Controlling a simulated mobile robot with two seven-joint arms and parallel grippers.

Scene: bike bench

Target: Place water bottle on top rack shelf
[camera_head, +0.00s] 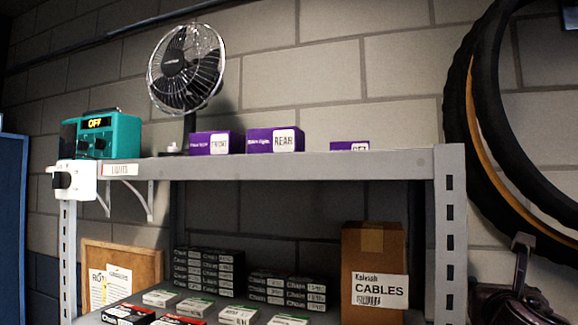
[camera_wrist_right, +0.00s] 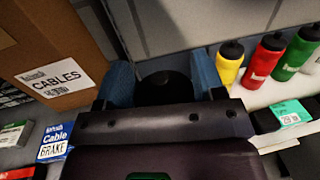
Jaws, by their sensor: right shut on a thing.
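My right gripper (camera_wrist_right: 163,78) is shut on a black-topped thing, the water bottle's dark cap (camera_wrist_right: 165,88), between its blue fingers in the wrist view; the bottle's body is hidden. In the head view the dark right gripper (camera_head: 521,262) is at the lower right, beside the rack's right post and below the top shelf. The top rack shelf (camera_head: 290,168) is a grey board with free room at its right end. My left gripper is not in view.
The top shelf holds a teal radio (camera_head: 122,133), a fan (camera_head: 187,68) and purple light boxes (camera_head: 275,140). Below are a cables carton (camera_head: 372,250) and chain boxes (camera_head: 208,265). Yellow (camera_wrist_right: 230,62), red (camera_wrist_right: 264,58) and green (camera_wrist_right: 297,52) bottles stand right of the gripper. Tyres (camera_head: 487,110) hang right.

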